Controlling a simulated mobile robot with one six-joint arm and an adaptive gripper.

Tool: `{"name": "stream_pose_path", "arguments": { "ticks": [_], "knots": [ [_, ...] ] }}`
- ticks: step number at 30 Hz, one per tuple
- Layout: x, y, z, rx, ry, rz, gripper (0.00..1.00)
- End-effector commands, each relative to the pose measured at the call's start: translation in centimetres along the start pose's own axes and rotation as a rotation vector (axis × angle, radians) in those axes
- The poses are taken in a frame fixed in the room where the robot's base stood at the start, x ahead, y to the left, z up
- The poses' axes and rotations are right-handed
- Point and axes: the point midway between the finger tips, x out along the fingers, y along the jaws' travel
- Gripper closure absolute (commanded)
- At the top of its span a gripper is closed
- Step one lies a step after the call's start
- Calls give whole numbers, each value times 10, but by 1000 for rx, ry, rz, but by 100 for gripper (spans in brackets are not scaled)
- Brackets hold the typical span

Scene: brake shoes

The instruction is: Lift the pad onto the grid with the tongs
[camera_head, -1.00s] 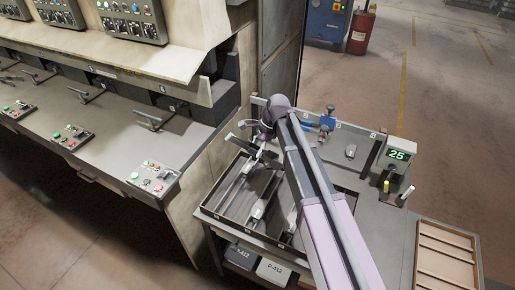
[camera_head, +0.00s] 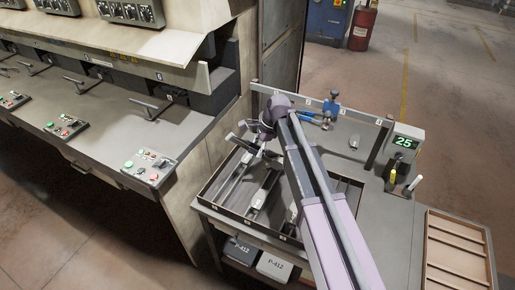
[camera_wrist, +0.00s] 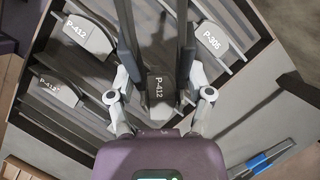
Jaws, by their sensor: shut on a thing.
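My gripper (camera_wrist: 160,85) is shut on the tongs, whose two long dark arms (camera_wrist: 129,40) run away from it in the wrist view. A grey pad marked P-412 (camera_wrist: 158,92) shows between the two arms; I cannot tell whether they touch it. Other pads marked P-412 (camera_wrist: 88,36) and P-305 (camera_wrist: 214,42) lie to the left and right in the wrist view. I cannot tell which part is the grid.
A blue clamp-like tool (camera_head: 329,108) stands at the bench's back. A display box reading 25 (camera_head: 404,143) is on the right, beside a slatted wooden tray (camera_head: 430,240). A machine with control panels (camera_head: 150,165) stands left.

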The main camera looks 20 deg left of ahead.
Motion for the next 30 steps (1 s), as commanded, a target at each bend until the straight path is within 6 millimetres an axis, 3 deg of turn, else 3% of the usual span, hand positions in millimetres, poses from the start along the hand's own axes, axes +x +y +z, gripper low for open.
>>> {"name": "stream_pose_path", "arguments": {
  "ticks": [10, 26, 27, 28, 30],
  "knots": [
    [22, 0, -10, 1, 0, 0, 94],
    [25, 0, -12, 1, 0, 0, 94],
    [25, 0, -12, 1, 0, -1, 31],
    [25, 0, -12, 1, 0, -1, 24],
    [25, 0, -12, 2, 0, -1, 24]
  ]
}}
